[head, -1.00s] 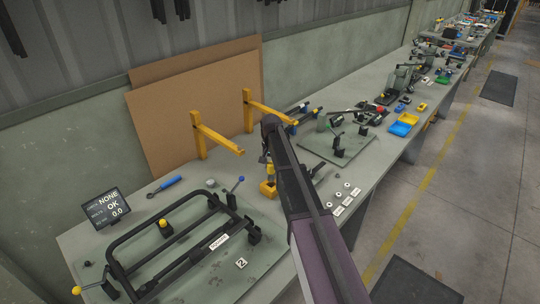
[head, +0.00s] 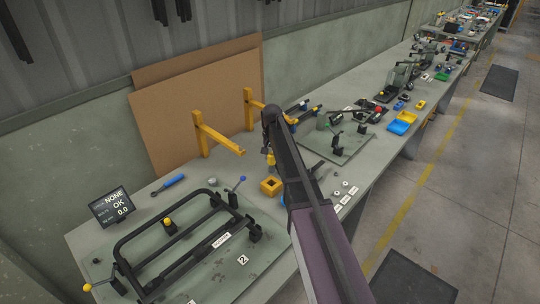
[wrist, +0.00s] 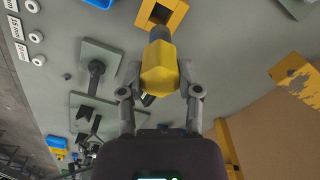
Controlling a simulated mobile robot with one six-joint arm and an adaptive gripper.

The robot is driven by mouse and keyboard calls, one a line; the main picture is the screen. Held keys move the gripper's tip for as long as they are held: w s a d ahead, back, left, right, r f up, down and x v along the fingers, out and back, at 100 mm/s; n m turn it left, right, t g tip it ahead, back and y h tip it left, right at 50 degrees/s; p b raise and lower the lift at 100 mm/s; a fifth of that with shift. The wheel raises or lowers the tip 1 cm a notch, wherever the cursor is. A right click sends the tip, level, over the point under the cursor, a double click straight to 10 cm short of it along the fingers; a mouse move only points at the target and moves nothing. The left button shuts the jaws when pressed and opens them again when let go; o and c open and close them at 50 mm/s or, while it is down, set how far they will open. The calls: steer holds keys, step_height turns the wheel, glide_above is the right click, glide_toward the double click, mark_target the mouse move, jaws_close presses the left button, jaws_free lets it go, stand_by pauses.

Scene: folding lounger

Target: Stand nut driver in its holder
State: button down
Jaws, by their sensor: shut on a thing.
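The nut driver has a yellow handle and a dark grey end. In the wrist view my gripper (wrist: 160,92) is shut on the yellow handle of the nut driver (wrist: 159,70). Its grey end points towards the yellow square holder (wrist: 175,18), whose dark opening is partly covered by it. In the head view the holder (head: 263,187) stands on the bench and its square opening shows. The nut driver (head: 271,158) is apart from it, above and behind it; my arm hides much of the gripper there.
A black tubular frame (head: 130,240) lies on a green board at the front left. Yellow brackets (head: 218,138) stand behind. A blue-handled tool (head: 168,186) and a small display (head: 112,207) are to the left. Labelled white rings (head: 338,193) lie right of my arm.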

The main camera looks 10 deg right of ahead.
mark_target(272, 168)
steer(key=shift+f+b, duration=2.9)
steer(key=shift+f+b, duration=2.8)
stand_by(2.3)
